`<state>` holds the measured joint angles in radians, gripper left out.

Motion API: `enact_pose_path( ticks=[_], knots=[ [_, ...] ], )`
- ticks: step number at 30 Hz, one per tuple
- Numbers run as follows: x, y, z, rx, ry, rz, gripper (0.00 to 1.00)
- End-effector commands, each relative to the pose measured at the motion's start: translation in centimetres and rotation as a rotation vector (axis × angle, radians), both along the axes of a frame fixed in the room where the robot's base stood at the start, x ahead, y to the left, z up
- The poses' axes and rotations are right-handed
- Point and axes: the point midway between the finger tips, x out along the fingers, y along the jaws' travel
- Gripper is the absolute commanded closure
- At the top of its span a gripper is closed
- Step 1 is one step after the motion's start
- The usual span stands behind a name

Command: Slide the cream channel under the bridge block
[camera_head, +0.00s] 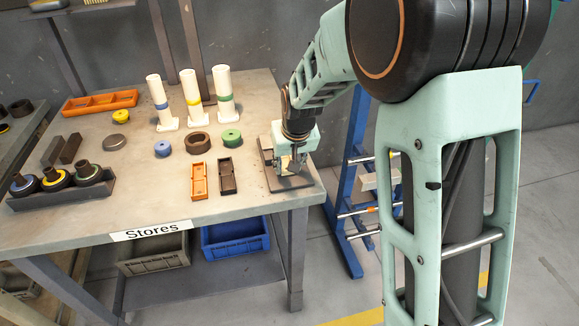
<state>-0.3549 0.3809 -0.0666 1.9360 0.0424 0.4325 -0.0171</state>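My gripper (293,168) is low over a dark flat plate (309,182) at the right end of the table. A small cream-coloured piece (283,163) shows beside its fingers; it may be the cream channel, but it is mostly hidden. I cannot tell whether the fingers hold it. I cannot make out the bridge block; the gripper and wrist cover much of the plate. An orange channel-shaped piece (198,181) and a dark brown one (229,175) lie on the table to the left of the plate.
Several cream posts (222,92) with coloured bands stand behind rings, including a green ring (231,138). A dark holder (62,190) and orange tray (100,103) are at left. A blue rack (352,150) stands right of the table. Bare tabletop lies at the front (150,205).

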Motion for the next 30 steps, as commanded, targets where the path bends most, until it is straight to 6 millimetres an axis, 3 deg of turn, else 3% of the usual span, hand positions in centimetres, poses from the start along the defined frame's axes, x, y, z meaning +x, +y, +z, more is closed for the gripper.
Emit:
enact_pose_path(
  ticks=[20, 21, 26, 30],
  knots=[
    [2.7, 0.7, 0.1, 0.001, -0.002, 0.000, 1.00],
    [2.8, 0.8, 0.1, 0.001, -0.003, 0.000, 0.68],
    [2.8, 0.8, 0.2, 0.002, -0.006, 0.000, 0.50],
    [2.9, 0.8, 0.3, 0.002, -0.008, 0.000, 0.50]
  ],
)
